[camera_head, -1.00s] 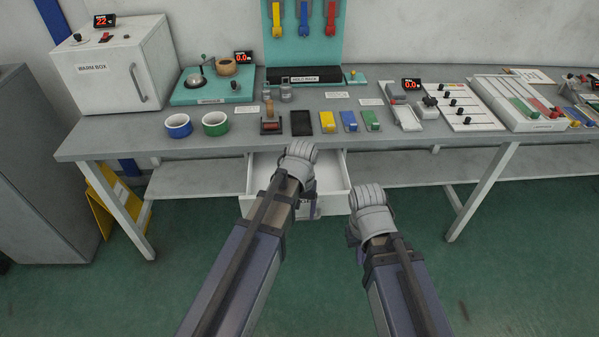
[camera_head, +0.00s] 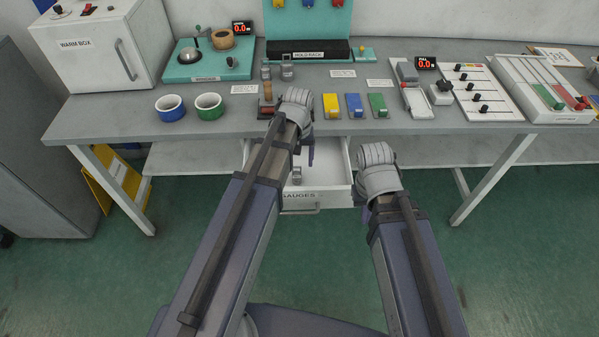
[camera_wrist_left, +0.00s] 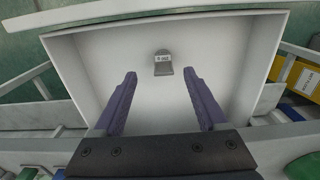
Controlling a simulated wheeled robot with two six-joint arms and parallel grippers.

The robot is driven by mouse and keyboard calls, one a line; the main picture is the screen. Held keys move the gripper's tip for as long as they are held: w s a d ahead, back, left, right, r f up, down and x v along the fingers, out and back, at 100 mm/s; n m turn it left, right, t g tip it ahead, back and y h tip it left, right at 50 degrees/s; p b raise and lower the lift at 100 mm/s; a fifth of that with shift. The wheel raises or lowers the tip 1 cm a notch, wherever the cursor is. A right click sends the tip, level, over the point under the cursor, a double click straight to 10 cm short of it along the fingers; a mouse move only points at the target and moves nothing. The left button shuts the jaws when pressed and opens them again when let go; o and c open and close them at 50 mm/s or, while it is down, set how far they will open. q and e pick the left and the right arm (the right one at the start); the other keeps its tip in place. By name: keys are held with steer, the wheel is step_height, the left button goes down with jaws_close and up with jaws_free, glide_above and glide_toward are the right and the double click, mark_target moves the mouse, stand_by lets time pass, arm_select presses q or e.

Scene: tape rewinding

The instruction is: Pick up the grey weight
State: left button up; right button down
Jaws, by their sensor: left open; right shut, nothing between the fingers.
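A small grey weight (camera_head: 297,174) with a pale label lies inside the open drawer (camera_head: 338,178). In the left wrist view the grey weight (camera_wrist_left: 163,68) lies on the drawer floor, beyond and between my fingertips. My left gripper (camera_wrist_left: 160,75) is open and empty, pointing into the drawer and apart from the weight. In the head view my left gripper (camera_head: 311,152) is mostly hidden by its own wrist. My right gripper (camera_head: 367,214) is shut and empty, at the right of the drawer; its fingertips are mostly hidden.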

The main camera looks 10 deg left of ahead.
mark_target(297, 174)
arm_select(q)
steer(key=shift+w+f, duration=0.45)
steer(key=shift+w, duration=0.05)
steer(key=shift+s+f+b, duration=0.1)
steer(key=shift+f+b, duration=0.2)
steer(key=shift+b, duration=0.25)
steer(key=f+b, duration=0.7)
steer(key=shift+a+f, duration=0.1)
steer(key=shift+a, duration=0.25)
arm_select(e)
step_height(297, 174, down, 8)
steer(key=shift+w+f, duration=0.25)
steer(key=shift+w, duration=0.15)
arm_select(q)
jaws_close()
